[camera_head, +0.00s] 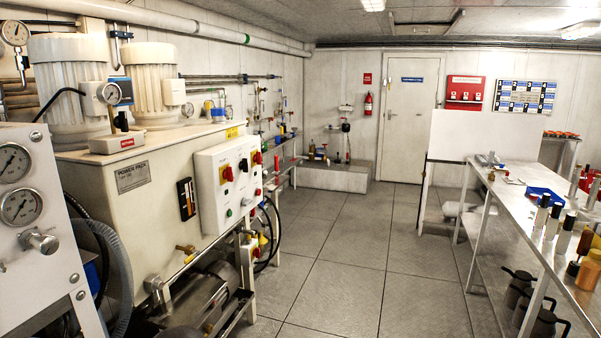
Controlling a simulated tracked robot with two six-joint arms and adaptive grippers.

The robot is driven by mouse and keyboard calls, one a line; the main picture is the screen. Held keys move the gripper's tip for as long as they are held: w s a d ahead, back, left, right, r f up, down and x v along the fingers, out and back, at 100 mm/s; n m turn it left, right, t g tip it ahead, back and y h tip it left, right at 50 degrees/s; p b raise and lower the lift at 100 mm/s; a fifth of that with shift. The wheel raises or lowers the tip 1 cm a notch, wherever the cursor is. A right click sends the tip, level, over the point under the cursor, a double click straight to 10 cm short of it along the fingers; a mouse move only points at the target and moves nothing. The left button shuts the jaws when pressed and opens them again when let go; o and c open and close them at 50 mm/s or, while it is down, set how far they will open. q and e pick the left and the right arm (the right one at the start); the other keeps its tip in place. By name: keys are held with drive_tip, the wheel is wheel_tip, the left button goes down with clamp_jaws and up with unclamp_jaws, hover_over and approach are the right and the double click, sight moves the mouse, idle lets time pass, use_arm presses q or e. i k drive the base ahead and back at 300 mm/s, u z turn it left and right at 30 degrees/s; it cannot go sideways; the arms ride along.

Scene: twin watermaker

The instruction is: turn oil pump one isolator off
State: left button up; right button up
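A light grey control box (209,193) is fixed to the side of the cream power pack tank (130,205). A red and yellow rotary switch (227,174) sits on the left of its front. A second red and yellow switch (257,158) sits at its right edge. Another red and yellow switch (256,252) is lower down, by the tank's frame. I cannot read which one is oil pump one's isolator, nor tell their exact handle positions. Neither of my grippers is in view.
Two white ribbed motors (66,85) stand on the tank. A gauge panel (35,205) with hoses is close at the left. A workbench (510,205) with bottles runs along the right. The tiled floor (345,260) between is clear.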

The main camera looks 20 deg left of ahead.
sight(228, 174)
drive_tip(key=z, duration=0.45)
drive_tip(key=i, duration=2.2)
drive_tip(key=z, duration=0.55)
drive_tip(key=i, duration=0.3)
drive_tip(key=u, duration=2)
drive_tip(key=i, duration=0.2)
drive_tip(key=u, duration=2.45)
drive_tip(key=i, duration=0.45)
